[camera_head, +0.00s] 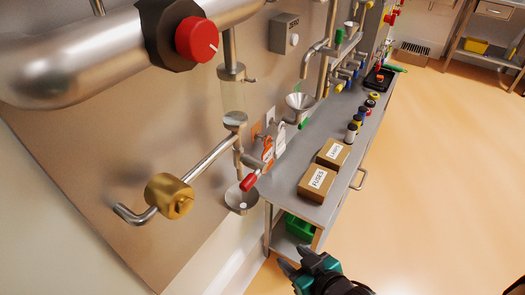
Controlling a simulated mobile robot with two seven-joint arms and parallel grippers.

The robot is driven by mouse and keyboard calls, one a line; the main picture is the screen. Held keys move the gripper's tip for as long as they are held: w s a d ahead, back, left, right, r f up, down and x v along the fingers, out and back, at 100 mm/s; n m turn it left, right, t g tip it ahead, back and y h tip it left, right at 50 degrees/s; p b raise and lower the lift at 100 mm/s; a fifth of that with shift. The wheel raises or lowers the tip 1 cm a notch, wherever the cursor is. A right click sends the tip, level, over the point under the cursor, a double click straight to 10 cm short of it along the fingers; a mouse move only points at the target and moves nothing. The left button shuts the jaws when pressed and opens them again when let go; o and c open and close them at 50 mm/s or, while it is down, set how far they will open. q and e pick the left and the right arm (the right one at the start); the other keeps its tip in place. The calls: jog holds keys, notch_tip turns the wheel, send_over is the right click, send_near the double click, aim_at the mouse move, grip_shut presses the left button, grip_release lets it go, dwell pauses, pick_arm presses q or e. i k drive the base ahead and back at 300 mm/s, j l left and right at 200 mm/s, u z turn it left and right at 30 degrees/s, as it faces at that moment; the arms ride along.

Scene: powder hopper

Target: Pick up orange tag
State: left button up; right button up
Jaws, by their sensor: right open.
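A small orange tag (266,152) with white on it hangs in the middle of the view, beside the red-tipped handle (250,181) of the pipework. White tags (279,134) hang close behind it, and some orange shows to their left. Parts of the tags overlap, so their full outlines are hidden. My right gripper (294,262), teal and black, is at the bottom of the view. It is open and empty, well below and apart from the orange tag. My left gripper is not in view.
A grey bench (291,165) carries a FUSES box (317,181), a LABELS box (333,152) and several small bottles. A green bin (298,227) sits on its lower shelf. A brass valve (169,196) and a steel cup (241,199) stick out nearby. The floor at right is clear.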

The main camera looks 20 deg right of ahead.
aim_at(267, 155)
jog(key=i+l+u, duration=0.1)
jog(key=l+u, duration=0.35)
jog(key=l, duration=0.6)
jog(key=k+l+u, duration=0.1)
jog(key=l+u, duration=0.35)
jog(key=l, duration=0.55)
